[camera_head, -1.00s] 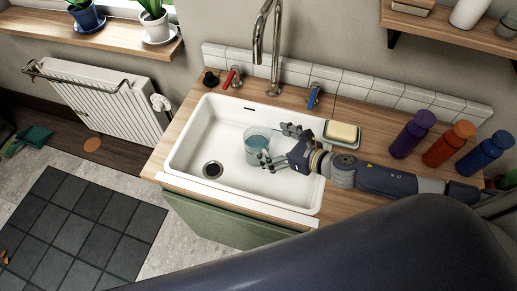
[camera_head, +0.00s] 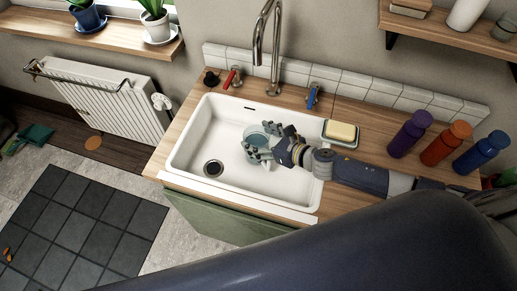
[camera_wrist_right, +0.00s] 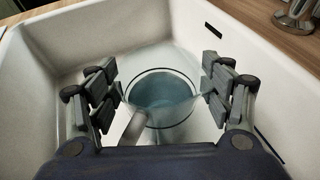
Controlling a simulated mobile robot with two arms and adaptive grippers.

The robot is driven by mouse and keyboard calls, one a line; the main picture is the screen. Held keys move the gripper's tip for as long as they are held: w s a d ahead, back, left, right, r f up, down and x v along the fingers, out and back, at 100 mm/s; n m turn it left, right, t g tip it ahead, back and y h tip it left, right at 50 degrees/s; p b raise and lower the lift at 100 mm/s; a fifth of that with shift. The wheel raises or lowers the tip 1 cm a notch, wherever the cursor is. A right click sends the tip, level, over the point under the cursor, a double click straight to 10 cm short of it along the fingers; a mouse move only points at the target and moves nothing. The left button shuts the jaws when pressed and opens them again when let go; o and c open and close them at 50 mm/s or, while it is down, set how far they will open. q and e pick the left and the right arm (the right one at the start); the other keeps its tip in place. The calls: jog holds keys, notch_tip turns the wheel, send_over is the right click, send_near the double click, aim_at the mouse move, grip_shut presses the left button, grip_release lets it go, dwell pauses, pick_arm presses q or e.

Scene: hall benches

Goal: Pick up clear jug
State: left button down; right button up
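The clear jug (camera_head: 254,132) stands in the white sink (camera_head: 205,137), partly hidden behind my right gripper in the head view. In the right wrist view the jug (camera_wrist_right: 165,95) shows from above, bluish inside, with its handle toward the gripper. My right gripper (camera_head: 262,142) is open, and its fingers (camera_wrist_right: 160,92) stand on either side of the jug. My left gripper is not in view.
The tap (camera_head: 276,50) rises behind the sink. A soap dish (camera_head: 343,141) with soap (camera_head: 342,131) sits to the right of the sink. Purple (camera_head: 410,134), orange (camera_head: 446,143) and blue (camera_head: 481,152) bottles stand farther right on the counter. The left part of the sink is clear.

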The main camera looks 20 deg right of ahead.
jog(key=c, duration=0.6)
jog(key=shift+o, duration=0.2)
jog(key=shift+r, duration=0.2)
notch_tip(320, 180, up, 10)
jog(key=p, duration=0.2)
jog(key=shift+f, duration=0.2)
